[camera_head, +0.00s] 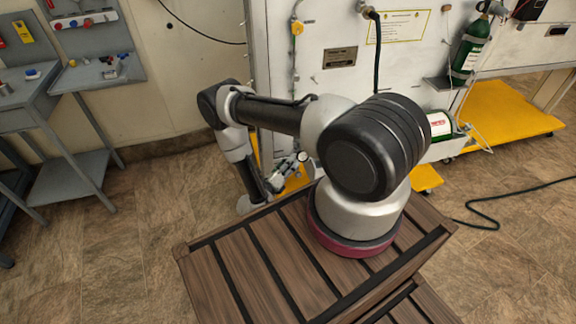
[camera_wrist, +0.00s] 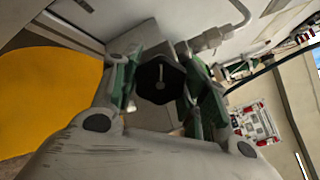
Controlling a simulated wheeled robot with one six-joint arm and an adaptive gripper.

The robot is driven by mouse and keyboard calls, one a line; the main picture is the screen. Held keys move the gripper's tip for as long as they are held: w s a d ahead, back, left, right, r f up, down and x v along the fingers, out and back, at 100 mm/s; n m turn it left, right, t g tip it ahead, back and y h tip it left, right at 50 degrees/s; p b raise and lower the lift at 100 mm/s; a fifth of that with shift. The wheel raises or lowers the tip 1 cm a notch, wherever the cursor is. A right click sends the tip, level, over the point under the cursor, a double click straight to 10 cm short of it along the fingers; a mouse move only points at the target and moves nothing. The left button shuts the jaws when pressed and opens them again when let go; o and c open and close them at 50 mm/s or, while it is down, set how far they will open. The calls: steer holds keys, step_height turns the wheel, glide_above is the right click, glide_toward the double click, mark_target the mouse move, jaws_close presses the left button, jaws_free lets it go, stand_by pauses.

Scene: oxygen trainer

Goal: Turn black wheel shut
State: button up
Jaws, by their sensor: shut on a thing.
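The black wheel (camera_wrist: 160,80) shows in the middle of the wrist view, a dark faceted knob with a light mark on its face. My gripper (camera_wrist: 163,85) has one finger on each side of the wheel and is shut on it. A metal fitting and pipe (camera_wrist: 215,38) show above and to the right of the wheel. In the head view my gripper (camera_head: 288,168) is small, low by the white panel and behind my arm. I cannot make out the wheel there.
The white panel (camera_head: 340,75) stands behind my arm. A green cylinder (camera_head: 472,45) is at its right, over a yellow platform (camera_head: 510,110). A grey workbench (camera_head: 30,105) stands at the left. A black hose (camera_head: 490,218) lies on the floor at the right.

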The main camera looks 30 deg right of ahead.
steer(key=m, duration=0.6)
steer(key=shift+f, duration=0.1)
steer(key=m, duration=0.6)
steer(key=shift+m, duration=0.4)
steer(key=o, duration=1)
steer(key=shift+o, duration=0.2)
steer(key=shift+a, duration=0.1)
steer(key=v, duration=1.2)
